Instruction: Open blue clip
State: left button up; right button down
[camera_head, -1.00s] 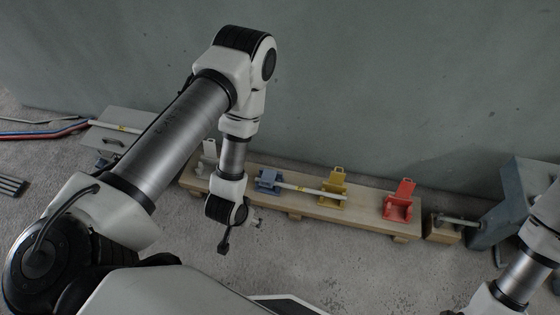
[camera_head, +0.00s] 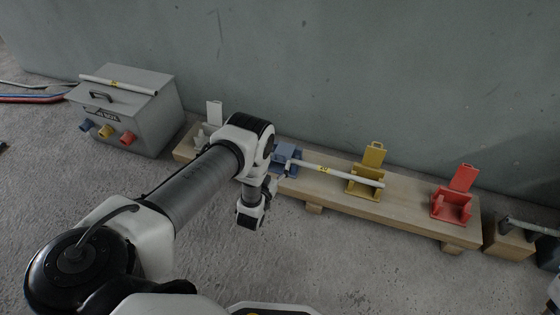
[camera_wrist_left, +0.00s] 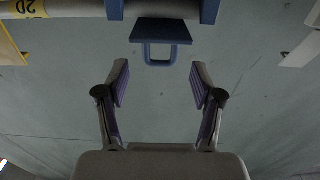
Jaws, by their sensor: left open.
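The blue clip (camera_head: 287,152) sits on a wooden beam (camera_head: 325,190), partly hidden behind my left arm in the head view. In the left wrist view its blue plate with a loop handle (camera_wrist_left: 160,62) is ahead of the fingertips, centred between them. I cannot tell how far its lid is raised. A white conduit (camera_head: 345,175) with a yellow label runs from the blue clip to the yellow clip (camera_head: 364,184). My left gripper (camera_wrist_left: 160,85) is open and empty, its fingers apart from the handle. It is mostly hidden in the head view. My right gripper is not in view.
A red clip (camera_head: 452,206) stands right on the beam with its lid raised; the yellow lid is raised too. A white clip (camera_head: 214,112) is left of my arm. A grey box (camera_head: 155,115) stands at the left. The wall (camera_head: 350,80) is close behind the beam.

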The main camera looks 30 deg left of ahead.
aim_at(279, 157)
pick_arm(q)
jog(key=x, duration=0.1)
jog(key=b+x, duration=0.1)
jog(key=x, duration=0.1)
jog(key=shift+w+f, duration=0.1)
jog(key=shift+f, duration=0.15)
jog(key=shift+w+a+r, duration=0.15)
jog(key=shift+w, duration=0.3)
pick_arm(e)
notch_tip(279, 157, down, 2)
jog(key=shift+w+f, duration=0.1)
pick_arm(q)
jog(key=shift+c, duration=0.4)
